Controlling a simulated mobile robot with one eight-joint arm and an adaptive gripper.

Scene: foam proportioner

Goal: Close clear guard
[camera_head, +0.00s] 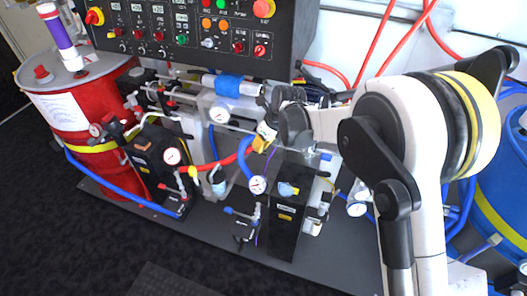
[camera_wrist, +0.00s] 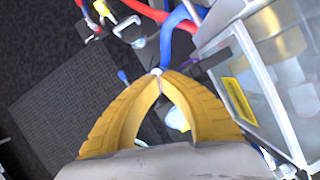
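The clear guard (camera_wrist: 275,75) is a see-through, pale-framed panel on the right of the wrist view, with a yellow label on its lower side. In the head view a clear panel (camera_head: 222,112) stands behind the hoses, left of my gripper; its edges are hard to make out, and I cannot tell how far it stands open. My gripper (camera_wrist: 157,74) has two yellow fingers that meet at the tips, with nothing clearly held. It is left of the guard's frame in the wrist view, and small and yellow in the head view (camera_head: 264,141).
A blue hose (camera_wrist: 166,40) runs just beyond my fingertips. Gauges, valves and red hoses crowd the skid. A black control panel (camera_head: 200,25) hangs above. A red drum (camera_head: 75,110) stands left and a blue drum (camera_head: 505,185) right. The dark floor (camera_head: 60,235) in front is clear.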

